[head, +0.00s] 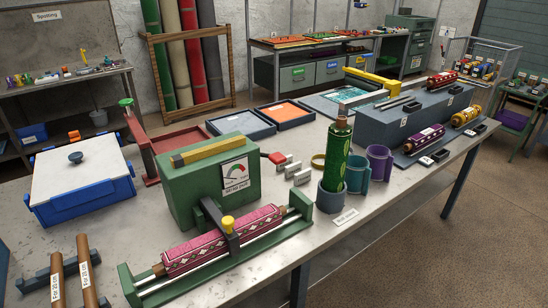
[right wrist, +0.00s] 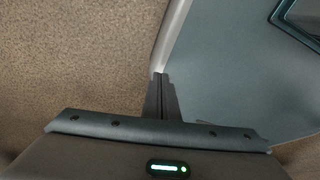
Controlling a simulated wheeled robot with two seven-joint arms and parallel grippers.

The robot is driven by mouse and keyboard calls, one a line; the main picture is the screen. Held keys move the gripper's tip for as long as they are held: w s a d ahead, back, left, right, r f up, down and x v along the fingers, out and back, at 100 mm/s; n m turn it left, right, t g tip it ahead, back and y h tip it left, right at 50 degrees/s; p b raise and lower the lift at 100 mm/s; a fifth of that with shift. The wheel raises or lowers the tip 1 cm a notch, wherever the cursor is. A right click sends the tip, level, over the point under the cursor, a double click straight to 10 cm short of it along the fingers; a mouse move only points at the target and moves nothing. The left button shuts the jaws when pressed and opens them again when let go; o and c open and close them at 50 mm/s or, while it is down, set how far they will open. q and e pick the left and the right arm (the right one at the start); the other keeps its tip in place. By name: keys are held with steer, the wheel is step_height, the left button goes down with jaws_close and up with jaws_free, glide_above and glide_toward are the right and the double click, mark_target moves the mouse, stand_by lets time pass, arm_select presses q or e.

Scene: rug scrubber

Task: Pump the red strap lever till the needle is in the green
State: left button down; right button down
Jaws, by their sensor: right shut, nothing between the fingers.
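The green machine (head: 208,185) stands on the grey table in the head view, with a yellow bar along its top. Its white gauge (head: 235,176) faces me and has a coloured arc; the needle is too small to read surely. A red-ended lever (head: 275,157) sticks out at the machine's right side, near several small label cards. A patterned magenta roll (head: 222,240) lies in the green frame in front, under a dark arm with a yellow knob (head: 228,223). My right gripper (right wrist: 161,78) shows only in the right wrist view, shut and empty, away from the lever. My left gripper is not in view.
A blue box with a white lid (head: 82,170) is at left. A red stand (head: 142,145) is behind the machine.

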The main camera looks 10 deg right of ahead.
mark_target(283, 155)
steer(key=w+a+r+t, duration=0.1)
steer(key=w+a+r, duration=0.2)
steer(key=w+r, duration=0.95)
steer(key=w+r+t, duration=0.1)
steer(key=w+r, duration=0.5)
steer(key=r, duration=0.7)
steer(key=w+r+t, duration=0.1)
steer(key=w+r, duration=0.5)
steer(key=r, duration=0.7)
steer(key=w+r+n+t+y, duration=0.1)
steer(key=w+r+t+y, duration=0.15)
steer(key=w+r, duration=1)
steer(key=w+r+n+t+y, duration=0.1)
steer(key=w+r+t, duration=0.3)
steer(key=w+r, duration=0.9)
steer(key=w+d+r+t+y, duration=0.1)
steer(key=w+r+t+y, duration=0.1)
steer(key=w+r, duration=1.4)
steer(key=shift+w+d+r+t, duration=0.25)
steer(key=shift+w+r+t, duration=0.15)
steer(key=shift+t, duration=0.25)
steer(key=shift+w+a+y+p, duration=0.1)
steer(key=shift+w+y+p, duration=0.05)
steer(key=shift+y+p, duration=0.15)
